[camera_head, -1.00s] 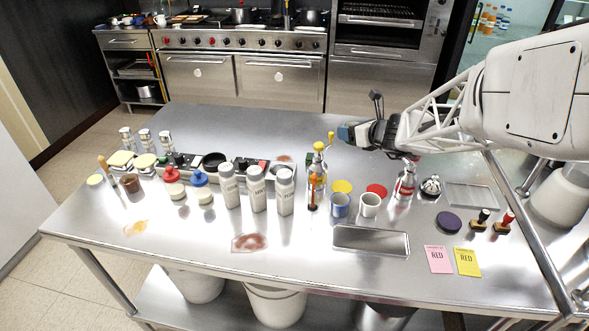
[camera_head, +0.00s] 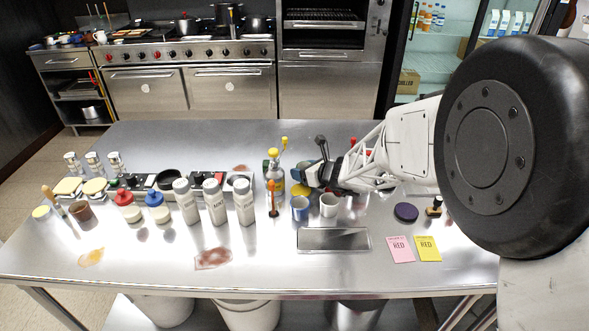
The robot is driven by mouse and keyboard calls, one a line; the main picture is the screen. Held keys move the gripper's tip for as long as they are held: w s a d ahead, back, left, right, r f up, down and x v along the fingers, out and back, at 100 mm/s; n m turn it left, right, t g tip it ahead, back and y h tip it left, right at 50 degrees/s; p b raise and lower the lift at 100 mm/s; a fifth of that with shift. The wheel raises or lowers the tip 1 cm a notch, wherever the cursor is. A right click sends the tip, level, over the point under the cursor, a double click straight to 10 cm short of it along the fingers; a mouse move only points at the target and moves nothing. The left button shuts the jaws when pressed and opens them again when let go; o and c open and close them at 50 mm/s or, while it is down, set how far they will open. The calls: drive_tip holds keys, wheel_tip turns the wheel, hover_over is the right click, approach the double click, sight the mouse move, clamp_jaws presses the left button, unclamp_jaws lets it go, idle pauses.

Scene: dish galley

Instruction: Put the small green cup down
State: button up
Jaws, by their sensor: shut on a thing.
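My gripper (camera_head: 308,173) is over the table's middle right, just above and behind a yellow disc (camera_head: 300,190) and two cups. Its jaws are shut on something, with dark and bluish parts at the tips. The small green cup cannot be made out clearly; the fingers mostly hide what is held. A blue cup (camera_head: 300,208) and a white cup (camera_head: 328,205) stand on the table just in front of the gripper.
A yellow-topped bottle (camera_head: 273,172) stands close left of the gripper. Three white shakers (camera_head: 214,202) stand further left. A metal tray (camera_head: 335,240) lies in front of the cups. A purple disc (camera_head: 405,212) and two cards (camera_head: 414,249) are at right.

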sight(299, 167)
drive_tip(key=shift+w+a+f, duration=0.15)
drive_tip(key=shift+w+a, duration=0.1)
drive_tip(key=shift+w+a, duration=1.05)
drive_tip(key=shift+a, duration=0.1)
drive_tip(key=shift+f, duration=0.6)
drive_tip(key=shift+f, duration=0.1)
drive_tip(key=o, duration=0.9)
drive_tip(key=shift+o, duration=0.2)
drive_tip(key=v, duration=1.2)
drive_tip(key=shift+a, duration=0.1)
